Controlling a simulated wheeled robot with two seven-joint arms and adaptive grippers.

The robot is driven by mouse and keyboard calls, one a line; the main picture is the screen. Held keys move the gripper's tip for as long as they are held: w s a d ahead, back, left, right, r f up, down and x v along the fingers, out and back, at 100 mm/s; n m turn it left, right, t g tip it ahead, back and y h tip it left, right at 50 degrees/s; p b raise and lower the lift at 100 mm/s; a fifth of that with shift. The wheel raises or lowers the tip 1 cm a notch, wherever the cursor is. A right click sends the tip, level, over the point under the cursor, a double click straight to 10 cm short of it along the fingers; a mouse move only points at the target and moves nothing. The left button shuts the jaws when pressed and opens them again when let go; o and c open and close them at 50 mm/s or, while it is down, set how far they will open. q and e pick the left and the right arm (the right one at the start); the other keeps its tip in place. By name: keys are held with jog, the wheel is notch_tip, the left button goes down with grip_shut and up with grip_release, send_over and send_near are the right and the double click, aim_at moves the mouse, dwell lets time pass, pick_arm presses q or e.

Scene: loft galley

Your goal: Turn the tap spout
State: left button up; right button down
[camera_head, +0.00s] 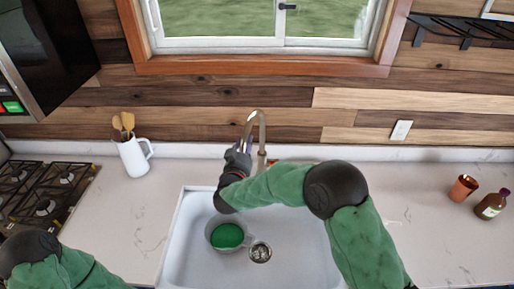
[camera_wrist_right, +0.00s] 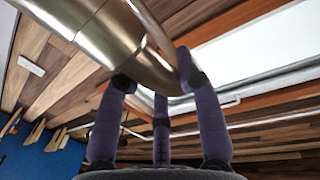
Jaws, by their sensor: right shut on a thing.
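The tap is a curved metal pipe that rises behind the sink, and its spout (camera_head: 258,113) shows at the top in the head view. My right gripper (camera_head: 243,148) is at the spout's left end, shut on it. In the right wrist view, the metal spout (camera_wrist_right: 110,35) fills the top, and the purple fingers of my right gripper (camera_wrist_right: 158,90) touch its underside and end. The sink (camera_head: 182,245) is white and lies below my right forearm. My left arm shows at the lower left of the head view; its gripper is out of view.
A green-filled pan (camera_head: 228,236) sits in the sink near the drain (camera_head: 260,252). A white jug (camera_head: 133,158) with wooden utensils and a stove (camera_head: 45,190) are at left. A copper cup (camera_head: 463,188) and brown bottle (camera_head: 491,205) stand at right. The counter between is clear.

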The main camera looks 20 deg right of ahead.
jog(key=shift+w+a+r+m+g+h+b, duration=0.1)
jog(key=shift+w+a+m+g+h+b, duration=0.15)
jog(key=shift+w+a+m+h, duration=0.5)
jog(key=shift+w+a+m+g+h+b, duration=0.15)
jog(key=shift+w+a+m+g+h, duration=0.15)
jog(key=shift+w+a, duration=0.7)
jog(key=shift+w, duration=0.1)
jog(key=c, duration=0.8)
grip_release()
jog(key=v, duration=1.2)
jog(key=shift+a, duration=0.15)
jog(key=shift+r, duration=0.1)
